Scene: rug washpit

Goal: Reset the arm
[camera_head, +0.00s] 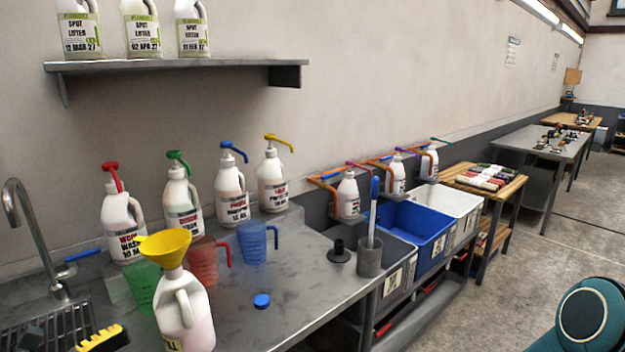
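A teal arm link of mine with a round pale-rimmed cap (583,316) shows at the lower right corner of the head view, over the floor and clear of the counter. Neither of my grippers shows in this view, so whether they are open or shut is hidden.
The grey counter (310,285) holds several pump bottles, a jug with a yellow funnel (165,247), coloured measuring cups, a blue cap (262,301) and a grey holder (370,258). A blue bin (412,226) stands beyond. Floor (480,310) at the right is clear.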

